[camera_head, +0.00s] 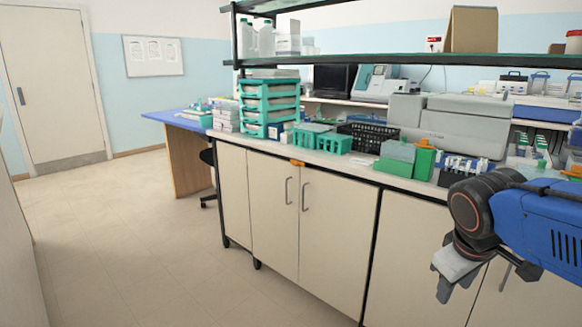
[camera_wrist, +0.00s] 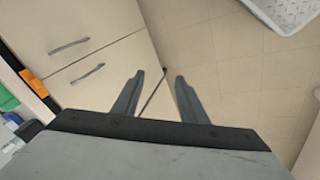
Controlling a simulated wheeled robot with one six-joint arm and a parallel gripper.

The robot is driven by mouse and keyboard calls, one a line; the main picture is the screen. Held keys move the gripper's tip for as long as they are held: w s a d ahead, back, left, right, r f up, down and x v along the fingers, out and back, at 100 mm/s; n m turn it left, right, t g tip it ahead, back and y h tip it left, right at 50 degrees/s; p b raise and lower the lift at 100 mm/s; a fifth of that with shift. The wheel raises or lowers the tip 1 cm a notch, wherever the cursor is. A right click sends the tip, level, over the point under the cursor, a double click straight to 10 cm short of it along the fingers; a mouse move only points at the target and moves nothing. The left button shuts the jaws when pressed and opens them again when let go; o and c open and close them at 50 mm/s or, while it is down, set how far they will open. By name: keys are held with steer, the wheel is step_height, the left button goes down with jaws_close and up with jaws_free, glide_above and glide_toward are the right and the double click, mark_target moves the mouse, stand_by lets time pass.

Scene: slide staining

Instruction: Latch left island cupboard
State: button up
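The left island cupboard has two cream doors, the left door (camera_head: 270,215) and the right door (camera_head: 335,230), each with a grey upright handle near the seam. Both doors look flush with the front. A small orange latch (camera_head: 297,162) sits at the top of the seam, under the counter edge. I cannot tell its exact turn. The latch also shows at the left edge of the wrist view (camera_wrist: 35,82), with both handles. My gripper (camera_head: 458,285) is at the right of the head view, away from the latch. In the wrist view its fingers (camera_wrist: 155,90) are apart and empty.
The countertop holds green drawers (camera_head: 268,105), a black basket (camera_head: 367,135) and green boxes (camera_head: 398,160). A shelf (camera_head: 400,62) hangs above. The floor (camera_head: 130,240) left of the island is clear. A pale grey tray-like object (camera_wrist: 285,10) shows at the wrist view's top right.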

steer(key=w+a+r+n+h, duration=0.2)
steer(key=w+r+n, duration=0.15)
steer(key=w, duration=0.65)
steer(key=w+a+r+n+h, duration=0.2)
steer(key=w+r+n, duration=0.15)
steer(key=w, duration=0.55)
steer(key=w+a+n+t+h, duration=0.1)
steer(key=w+a+n, duration=0.2)
steer(key=w+a, duration=0.35)
steer(key=w+a+n+t+h, duration=0.2)
steer(key=w+a+n, duration=0.1)
steer(key=w, duration=0.7)
steer(key=n+t+h, duration=0.2)
steer(key=n+t, duration=0.5)
steer(key=n, duration=0.4)
glide_toward(294, 164)
steer(key=x, duration=0.8)
steer(key=shift+w, duration=0.15)
steer(key=shift+f+m, duration=0.1)
steer(key=shift+m, duration=0.2)
jaws_close()
